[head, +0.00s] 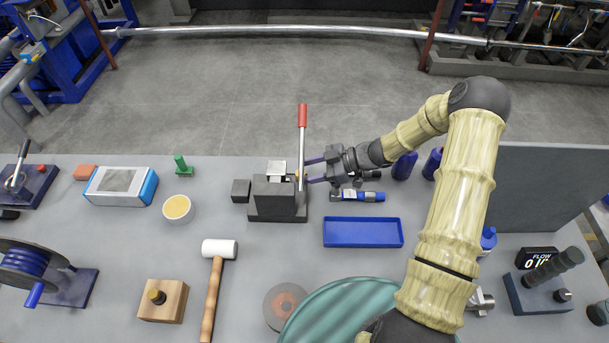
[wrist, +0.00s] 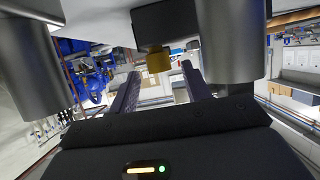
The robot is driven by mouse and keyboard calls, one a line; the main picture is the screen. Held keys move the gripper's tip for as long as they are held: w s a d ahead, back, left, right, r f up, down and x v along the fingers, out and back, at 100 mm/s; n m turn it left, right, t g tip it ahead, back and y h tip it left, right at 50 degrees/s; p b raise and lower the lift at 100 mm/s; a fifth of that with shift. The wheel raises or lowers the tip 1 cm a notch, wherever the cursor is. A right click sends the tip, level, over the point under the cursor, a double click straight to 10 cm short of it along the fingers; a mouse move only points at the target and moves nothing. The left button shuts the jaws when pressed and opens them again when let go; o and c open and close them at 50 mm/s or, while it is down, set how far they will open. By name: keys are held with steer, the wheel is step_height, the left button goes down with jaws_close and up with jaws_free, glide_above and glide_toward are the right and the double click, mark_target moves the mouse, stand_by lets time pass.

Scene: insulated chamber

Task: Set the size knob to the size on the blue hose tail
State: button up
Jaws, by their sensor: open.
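A dark grey bench press (head: 278,205) with a red-handled lever (head: 302,118) stands near the middle of the bench. My gripper (head: 309,171) is at its right side, with its two fingers apart and pointing left at it. In the wrist view, a small brass-coloured knob (wrist: 158,60) sticks out from a dark mount between and beyond my open fingers (wrist: 160,72). I cannot tell whether they touch it, and I can read no size marks on it. A blue and silver fitting (head: 357,195), perhaps the blue hose tail, lies just below my gripper. Its marking is too small to read.
A blue tray (head: 362,245) lies in front of the fitting. Dark blue bottles (head: 404,166) stand to the right of my gripper. A white-headed mallet (head: 218,250) and a cup (head: 178,208) are to the left. The raised lever stands close to my fingers.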

steer(key=shift+x, duration=0.8)
steer(key=c, duration=1)
steer(key=shift+w, duration=0.1)
steer(key=shift+w+n+g, duration=0.15)
steer(key=shift+n+g, duration=0.45)
steer(key=shift+g, duration=0.1)
steer(key=shift+n+g, duration=0.9)
steer(key=shift+g, duration=0.1)
